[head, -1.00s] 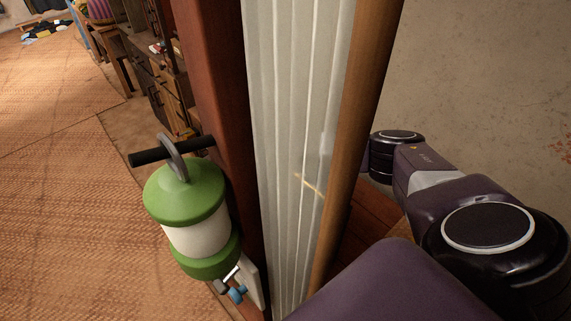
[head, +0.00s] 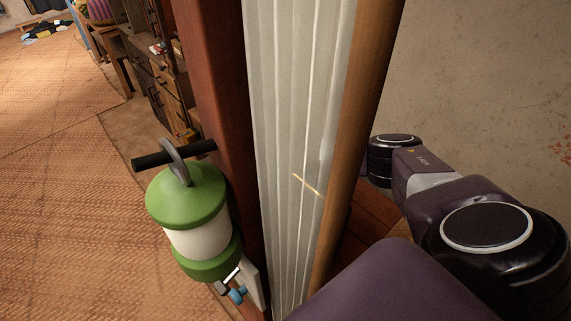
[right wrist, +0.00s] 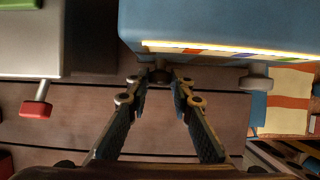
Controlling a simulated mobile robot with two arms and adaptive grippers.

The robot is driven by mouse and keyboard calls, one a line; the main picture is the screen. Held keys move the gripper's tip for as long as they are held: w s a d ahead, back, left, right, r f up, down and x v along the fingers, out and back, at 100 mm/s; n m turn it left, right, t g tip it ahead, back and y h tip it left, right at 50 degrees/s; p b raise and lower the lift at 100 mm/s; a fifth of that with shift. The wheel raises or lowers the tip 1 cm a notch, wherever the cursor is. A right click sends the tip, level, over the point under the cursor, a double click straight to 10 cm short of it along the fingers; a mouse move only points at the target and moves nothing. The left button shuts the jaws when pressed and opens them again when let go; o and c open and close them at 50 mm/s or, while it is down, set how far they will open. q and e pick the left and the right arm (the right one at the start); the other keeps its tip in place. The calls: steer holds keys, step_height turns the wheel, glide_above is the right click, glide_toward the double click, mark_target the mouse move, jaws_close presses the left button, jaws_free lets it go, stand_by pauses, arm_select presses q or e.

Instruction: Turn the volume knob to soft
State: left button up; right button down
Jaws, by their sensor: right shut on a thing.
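A blue box with a lit, coloured strip along its edge (right wrist: 220,28), looking like a radio, fills the top right of the right wrist view. A dark knob (right wrist: 160,70) juts from its edge, and a grey knob (right wrist: 257,80) sits to the right. My right gripper (right wrist: 159,86) has its fingertips closed in on the dark knob, which they partly hide. I cannot tell which knob is for volume or how it is turned. In the head view the radio and the right gripper are hidden. My left gripper is out of view.
A pale box (right wrist: 30,45) with a red knob (right wrist: 36,109) stands left of the radio. In the head view a green and white lantern (head: 195,235) hangs by a wooden post (head: 228,90) and a pale curtain (head: 290,150). Open matted floor (head: 60,190) lies left.

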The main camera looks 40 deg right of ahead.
steer(key=shift+s+t+p, duration=0.2)
steer(key=shift+t+p, duration=0.2)
steer(key=shift+t, duration=0.2)
steer(key=shift+s+m+t, duration=0.2)
steer(key=shift+m+t, duration=0.1)
steer(key=shift+t, duration=0.4)
steer(key=shift+s+f+t, duration=0.1)
steer(key=shift+f+t, duration=0.1)
steer(key=shift+t, duration=0.7)
steer(key=shift+s+f+m+t+b, duration=0.15)
steer(key=shift+f+m+t+b, duration=0.2)
steer(key=shift+t, duration=0.45)
steer(key=t+b, duration=0.2)
steer(key=b, duration=0.2)
steer(key=m+t+b, duration=0.1)
steer(key=t+b, duration=0.2)
steer(key=b, duration=0.2)
steer(key=f+m+t+b, duration=0.1)
steer(key=t+b, duration=0.1)
steer(key=b, duration=0.2)
steer(key=shift+s+t+b, duration=0.3)
steer(key=shift+b, duration=0.05)
steer(key=shift+r+m+t+b, duration=0.25)
steer(key=shift+t+b, duration=0.15)
steer(key=shift+b, duration=0.2)
steer(key=shift+d, duration=0.1)
